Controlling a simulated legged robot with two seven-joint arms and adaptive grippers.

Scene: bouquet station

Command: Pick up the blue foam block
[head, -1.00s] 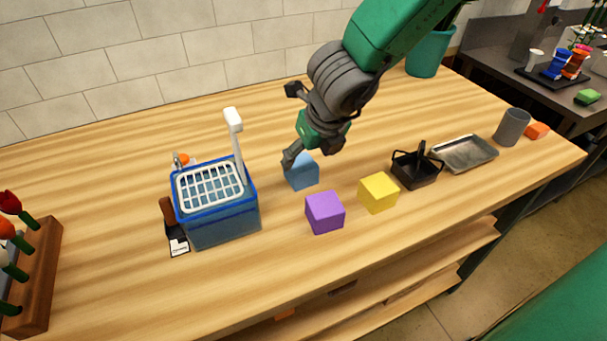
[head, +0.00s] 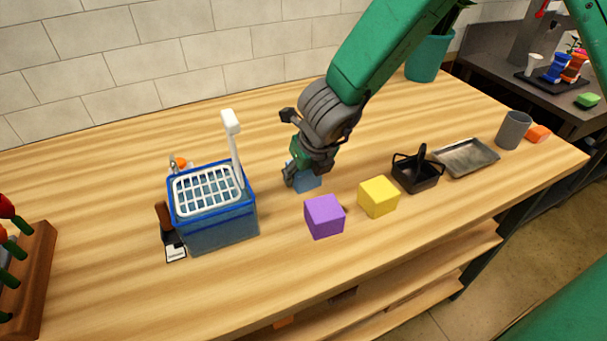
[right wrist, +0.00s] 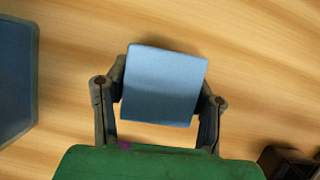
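The blue foam block (right wrist: 163,85) fills the middle of the right wrist view, turned slightly relative to my gripper. In the head view the block (head: 308,182) is partly hidden by my right gripper (head: 303,173), which is low over it from above. In the right wrist view the fingers of my right gripper (right wrist: 161,88) stand on either side of the block, close to its left and right faces. The fingertips are partly hidden, and no firm grip shows. The block appears to rest on the wooden table. My left gripper is not in view.
A purple block (head: 325,217) and a yellow block (head: 379,196) sit in front. A blue basket (head: 219,228) with a white rack stands left. A black caddy (head: 415,175), metal tray (head: 466,157) and grey cup (head: 514,130) are right.

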